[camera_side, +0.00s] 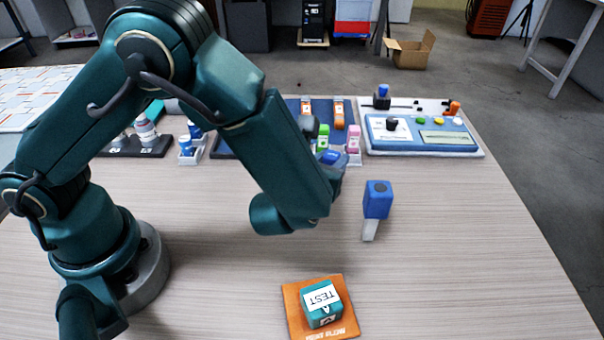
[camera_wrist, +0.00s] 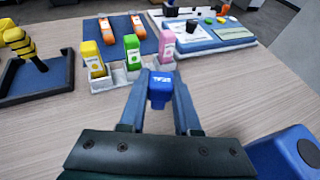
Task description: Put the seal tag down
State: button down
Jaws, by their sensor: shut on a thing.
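The seal tag is a small blue piece with white lettering, seen in the wrist view (camera_wrist: 161,88) between my fingertips. My gripper (camera_wrist: 160,82) is shut on it and holds it over the table. In the side view my gripper (camera_side: 332,165) is largely hidden behind my forearm, and a bit of blue (camera_side: 329,157) shows at its end. I cannot tell the tag's exact height above the table.
A blue-headed tool (camera_side: 377,199) with a pale tip is right of my gripper. A teal TEST box (camera_side: 322,303) sits on an orange mat (camera_side: 292,301). Behind are a holder with yellow, green (camera_wrist: 132,50) and pink bottles and a blue control panel (camera_side: 421,134). Bare table lies between.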

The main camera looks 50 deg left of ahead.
jog(key=shift+f, duration=1.85)
jog(key=shift+f, duration=0.15)
jog(key=c, duration=0.6)
grip_release()
